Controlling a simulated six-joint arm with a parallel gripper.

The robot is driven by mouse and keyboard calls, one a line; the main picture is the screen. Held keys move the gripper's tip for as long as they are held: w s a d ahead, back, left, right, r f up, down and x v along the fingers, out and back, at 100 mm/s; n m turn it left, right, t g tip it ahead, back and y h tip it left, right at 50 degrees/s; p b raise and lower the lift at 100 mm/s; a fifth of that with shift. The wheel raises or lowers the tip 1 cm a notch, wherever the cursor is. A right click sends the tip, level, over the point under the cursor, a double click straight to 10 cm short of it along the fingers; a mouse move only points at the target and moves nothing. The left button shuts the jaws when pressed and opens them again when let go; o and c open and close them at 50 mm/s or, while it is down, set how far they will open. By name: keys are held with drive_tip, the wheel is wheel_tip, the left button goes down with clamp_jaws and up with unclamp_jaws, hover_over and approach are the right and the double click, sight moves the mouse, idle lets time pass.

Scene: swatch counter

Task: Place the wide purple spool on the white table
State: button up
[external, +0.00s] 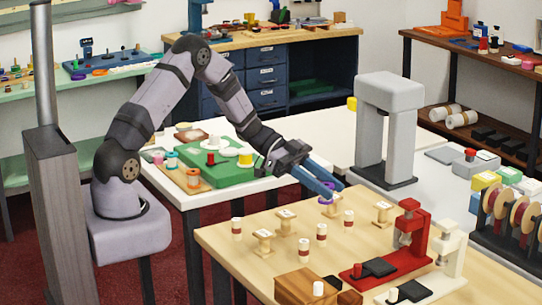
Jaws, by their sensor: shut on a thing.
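The wide purple spool (327,200) is between the fingertips of my gripper (333,188), which is shut on it. The blue fingers hide part of the spool. It is at the far edge of the light wooden table, near several small wooden and cream spools; I cannot tell whether it touches the tabletop. The white table (315,130) lies behind the wooden table, beyond my gripper.
A green tray (222,178) with spools and a white disc lies on the white table at left. A grey arch-shaped stand (387,92) rises right of my gripper. A red press (412,222) stands on the wooden table (240,245). Bare white tabletop shows behind my forearm.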

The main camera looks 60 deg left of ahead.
drive_tip(key=s+a+r+n+t+y+p, duration=0.1)
drive_tip(key=s+a+r+p, duration=0.3)
drive_tip(key=s+p, duration=0.3)
drive_tip(key=s+a+r+n+t+y+p, duration=0.1)
drive_tip(key=s+a+r+n+t+p, duration=0.1)
drive_tip(key=s+p, duration=0.4)
drive_tip(key=shift+s+a+r+p, duration=0.35)
drive_tip(key=shift+a+r+p, duration=0.55)
drive_tip(key=shift+r+p, duration=0.25)
drive_tip(key=shift+f, duration=0.1)
drive_tip(key=w+d+f+m+g+h+b, duration=0.1)
drive_tip(key=w+d+f+m+g+b, duration=0.15)
drive_tip(key=d+f+b, duration=0.55)
drive_tip(key=w+d+f+m+g+h+b, duration=0.15)
drive_tip(key=d+f+m+g+b, duration=0.25)
drive_tip(key=d+b, duration=0.8)
drive_tip(key=w+r+n+t+p, duration=0.1)
drive_tip(key=w+r+n+t, duration=0.2)
drive_tip(key=w, duration=0.6)
drive_tip(key=shift+n+t+y, duration=0.45)
drive_tip(key=shift+n+t, duration=0.3)
drive_tip(key=shift+t, duration=0.1)
